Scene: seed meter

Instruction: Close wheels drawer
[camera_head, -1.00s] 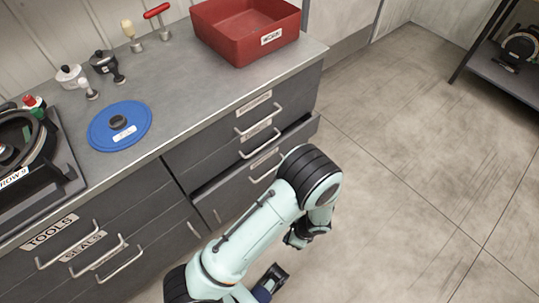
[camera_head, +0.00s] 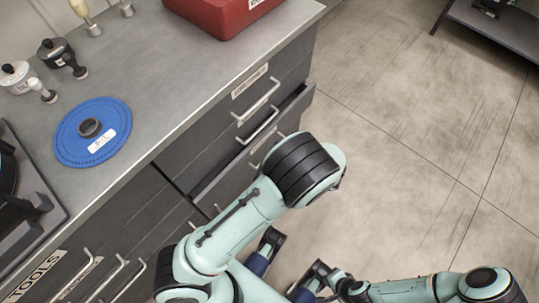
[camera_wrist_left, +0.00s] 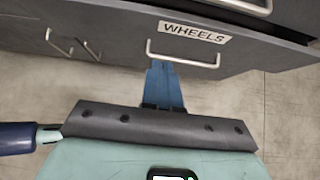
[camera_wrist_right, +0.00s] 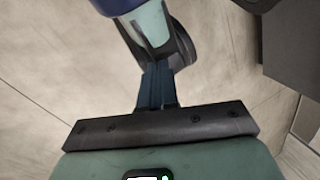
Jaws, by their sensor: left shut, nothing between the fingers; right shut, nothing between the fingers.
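The wheels drawer (camera_wrist_left: 120,45) has a grey front, a white WHEELS label and a pale bar handle (camera_wrist_left: 183,55) in the left wrist view. A dark gap shows above its front at the right, so it stands partly open. In the head view its front (camera_head: 232,188) sticks out below the other drawers, partly behind my left arm. My left gripper (camera_wrist_left: 164,88) is shut and empty, its blue fingertips just below the handle; I cannot tell whether they touch. My right gripper (camera_wrist_right: 157,86) is shut and empty over the floor, away from the drawer.
The worktop holds a blue disc (camera_head: 70,150), a red bin (camera_head: 215,12) and small pots with plungers. A TOOLS drawer (camera_head: 35,278) is at lower left. A low dark shelf (camera_head: 510,35) stands at upper right. The floor between is clear.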

